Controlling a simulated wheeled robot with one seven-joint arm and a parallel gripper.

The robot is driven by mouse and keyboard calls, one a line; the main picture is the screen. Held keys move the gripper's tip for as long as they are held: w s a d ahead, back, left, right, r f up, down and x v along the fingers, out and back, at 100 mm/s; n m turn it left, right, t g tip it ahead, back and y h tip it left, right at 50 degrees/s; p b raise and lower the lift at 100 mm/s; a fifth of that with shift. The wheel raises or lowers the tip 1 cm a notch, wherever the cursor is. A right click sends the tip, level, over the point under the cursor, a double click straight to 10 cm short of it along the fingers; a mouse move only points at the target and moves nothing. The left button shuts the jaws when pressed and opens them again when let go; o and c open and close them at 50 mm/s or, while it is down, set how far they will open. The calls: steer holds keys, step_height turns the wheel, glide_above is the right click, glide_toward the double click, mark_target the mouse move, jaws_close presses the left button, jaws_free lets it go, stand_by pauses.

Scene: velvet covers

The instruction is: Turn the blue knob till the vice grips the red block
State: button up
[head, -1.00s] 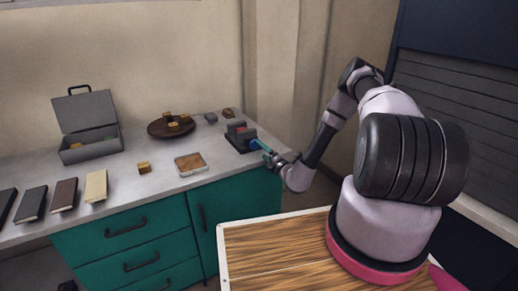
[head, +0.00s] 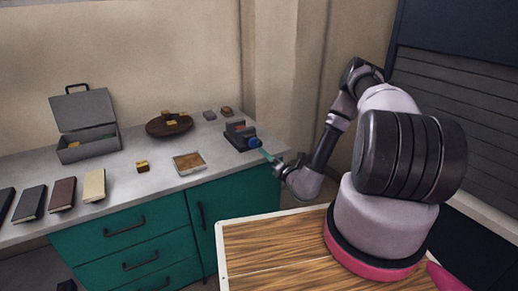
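The dark vice (head: 236,139) stands at the right end of the grey counter. The red block (head: 240,129) shows as a small reddish patch at the top of the vice, between its jaws. Whether the jaws touch it is too small to tell. The blue knob (head: 253,142) is on the vice's right side, facing my arm. My gripper (head: 265,154) has teal fingertips just below and right of the knob, seemingly a little apart from it. Its finger opening is too small to make out.
An open grey case (head: 88,147), a brown round dish (head: 168,128) with yellowish blocks, a shallow tray (head: 189,163) and several dark books (head: 63,195) stand left of the vice. A wall corner rises behind the counter's right end.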

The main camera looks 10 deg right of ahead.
mark_target(255, 144)
steer(key=w+a+n, duration=0.1)
steer(key=w+n, duration=0.2)
steer(key=w+a+n, duration=0.1)
steer(key=w+n, duration=0.2)
steer(key=w, duration=0.1)
steer(key=w+a+n, duration=0.1)
steer(key=w+n, duration=0.2)
steer(key=shift+w+a, duration=0.2)
steer(key=shift+a, duration=0.05)
steer(key=c, duration=1.4)
